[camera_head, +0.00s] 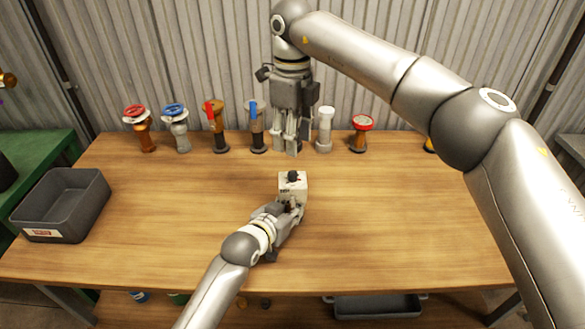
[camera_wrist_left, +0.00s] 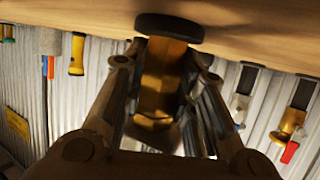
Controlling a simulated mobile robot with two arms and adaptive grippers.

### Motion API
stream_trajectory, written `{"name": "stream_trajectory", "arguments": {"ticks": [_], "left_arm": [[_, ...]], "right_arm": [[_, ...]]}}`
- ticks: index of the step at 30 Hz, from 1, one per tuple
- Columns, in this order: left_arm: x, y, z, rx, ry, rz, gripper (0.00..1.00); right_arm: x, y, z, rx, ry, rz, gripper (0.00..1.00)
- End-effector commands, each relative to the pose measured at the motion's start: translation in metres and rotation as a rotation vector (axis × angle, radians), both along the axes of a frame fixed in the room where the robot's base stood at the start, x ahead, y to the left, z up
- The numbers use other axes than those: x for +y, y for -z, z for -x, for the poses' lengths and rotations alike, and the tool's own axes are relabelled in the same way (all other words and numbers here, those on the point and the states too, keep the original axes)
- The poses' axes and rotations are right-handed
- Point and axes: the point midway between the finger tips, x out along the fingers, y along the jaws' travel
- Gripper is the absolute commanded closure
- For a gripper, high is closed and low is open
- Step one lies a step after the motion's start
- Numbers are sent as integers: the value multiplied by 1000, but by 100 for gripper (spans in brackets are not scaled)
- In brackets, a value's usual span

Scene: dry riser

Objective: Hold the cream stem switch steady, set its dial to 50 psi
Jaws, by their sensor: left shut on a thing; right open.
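The cream stem switch (camera_head: 299,190) stands near the middle of the wooden table, its cream box topped by a black dial (camera_head: 292,176). The dial's marks are too small to read. My left gripper (camera_head: 287,208) is shut on the switch from the front. In the left wrist view its fingers close around the brass stem (camera_wrist_left: 160,78), with the round black base (camera_wrist_left: 169,28) beyond against the table. My right gripper (camera_head: 289,150) is open and empty, pointing down behind the switch and apart from it.
Several valves stand along the back, including a red-wheel one (camera_head: 146,140), a blue-wheel one (camera_head: 181,140), a blue-handled one (camera_head: 258,141) near my right gripper, and a pale one (camera_head: 324,139). A grey bin (camera_head: 92,190) sits at left. The table's right side is clear.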

Motion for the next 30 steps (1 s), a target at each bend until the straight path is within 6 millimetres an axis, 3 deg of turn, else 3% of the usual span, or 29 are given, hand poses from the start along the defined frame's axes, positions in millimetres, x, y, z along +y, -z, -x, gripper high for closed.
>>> {"name": "stream_trajectory", "arguments": {"ticks": [6, 13, 18, 26, 30], "left_arm": [[0, 0, 0, 1, 0, 0, 100], [0, 0, 0, 1, 0, 0, 100], [0, 0, 0, 1, 0, 0, 100], [0, 0, 0, 1, 0, 0, 100], [0, 0, 0, 1, 0, 0, 100]], "right_arm": [[-1, 47, 1, 4, 1, 1, 57], [0, 82, 0, 2, 3, 1, 57], [0, 93, 0, -1, 3, 0, 57], [0, 95, 0, -1, 3, 0, 57], [0, 95, 0, -1, 3, 0, 71]]}}
